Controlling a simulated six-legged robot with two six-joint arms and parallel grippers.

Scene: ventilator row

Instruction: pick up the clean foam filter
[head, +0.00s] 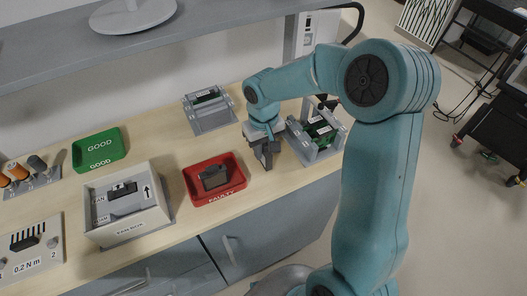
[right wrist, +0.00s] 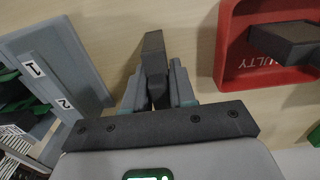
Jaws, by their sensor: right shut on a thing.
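My right gripper (head: 269,146) is over the wooden bench, between the red tray and the grey rack with green boards. It is shut on a narrow dark grey block, which looks like the foam filter (head: 264,159). In the right wrist view the filter (right wrist: 153,48) sticks out past the fingertips of the right gripper (right wrist: 157,88), with bench wood around it. I cannot tell from its surface how clean it is, nor whether it touches the bench. My left gripper is not in view.
The red FAULTY tray (head: 188,184) holds a dark block (head: 214,177). A grey rack with boards (head: 337,143) stands close to the right gripper; another rack (head: 212,121) is behind. A green GOOD tray (head: 98,149) looks empty. A white box (head: 128,229) stands front left.

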